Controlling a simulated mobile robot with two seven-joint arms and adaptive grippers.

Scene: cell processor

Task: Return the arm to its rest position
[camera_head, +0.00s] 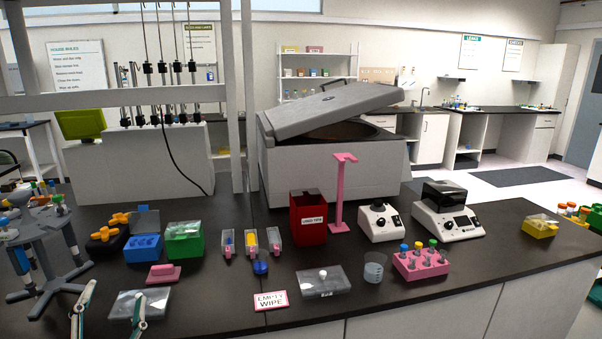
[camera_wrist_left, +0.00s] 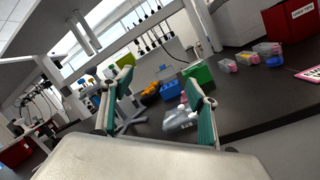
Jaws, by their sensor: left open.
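My left gripper (camera_head: 116,291) shows at the lower left of the head view, low at the bench's front edge. Its two teal-lined fingers are apart, and nothing is gripped between them. In the left wrist view the open fingers (camera_wrist_left: 159,80) frame the bench beyond. A clear flat case (camera_head: 152,302) lies on the dark bench just beyond the fingers and partly behind one. A pink handled block (camera_head: 163,274) sits behind it. My right gripper is in neither view.
A grey tube stand (camera_head: 45,250) rises at the left. Blue (camera_head: 143,248) and green (camera_head: 184,243) boxes stand behind the case. A red bin (camera_head: 308,218), pink stand (camera_head: 341,195) and large grey centrifuge (camera_head: 330,165) are farther right.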

